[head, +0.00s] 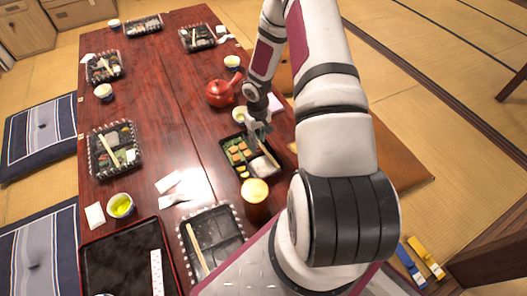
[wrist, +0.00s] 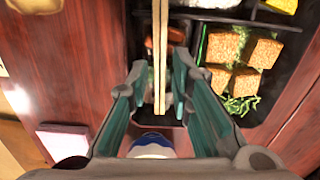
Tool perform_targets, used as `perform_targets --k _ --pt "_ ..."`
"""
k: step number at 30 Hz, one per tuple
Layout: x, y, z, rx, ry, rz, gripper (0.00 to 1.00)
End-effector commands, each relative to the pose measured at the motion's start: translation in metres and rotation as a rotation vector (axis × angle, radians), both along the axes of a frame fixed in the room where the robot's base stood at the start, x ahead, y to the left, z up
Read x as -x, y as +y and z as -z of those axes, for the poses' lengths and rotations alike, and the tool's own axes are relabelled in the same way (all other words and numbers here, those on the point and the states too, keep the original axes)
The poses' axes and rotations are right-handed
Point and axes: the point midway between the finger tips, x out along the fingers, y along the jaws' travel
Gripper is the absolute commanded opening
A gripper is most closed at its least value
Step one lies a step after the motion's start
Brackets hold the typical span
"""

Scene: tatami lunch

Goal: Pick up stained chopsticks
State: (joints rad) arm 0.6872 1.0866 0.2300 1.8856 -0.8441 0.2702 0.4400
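A pair of pale wooden chopsticks (wrist: 160,58) lies across a black bento tray (wrist: 208,16) holding orange cubes and greens. In the head view the chopsticks (head: 268,153) lie at the right part of this tray (head: 226,164), partly hidden by my arm. My gripper (wrist: 160,72) is open, with its teal fingers on either side of the chopsticks and a gap to each. In the head view my gripper (head: 258,131) is over the tray's far edge. I cannot make out stains on the chopsticks.
A cup (wrist: 152,143) shows under my gripper in the wrist view. A red teapot (head: 221,93) and a brown cup (head: 256,192) stand near the tray. Other bento trays (head: 97,165) with chopsticks lie around the table. The table's middle left (head: 165,120) is clear.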

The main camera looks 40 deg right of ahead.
Motion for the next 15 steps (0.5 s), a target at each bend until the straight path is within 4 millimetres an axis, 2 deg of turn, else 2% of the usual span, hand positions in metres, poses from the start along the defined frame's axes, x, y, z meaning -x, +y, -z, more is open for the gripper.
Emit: perform_targets --k 6,7,10,15 --pt "-0.0003 -0.0002 0.0017 0.000 -0.001 0.000 0.20" --pt "-0.0003 -0.0002 0.0017 0.000 -0.001 0.000 0.18" --pt "-0.0002 -0.0001 0.0016 0.000 -0.001 0.000 0.00" --pt "-0.0002 -0.0001 0.0016 0.000 -0.001 0.000 0.00"
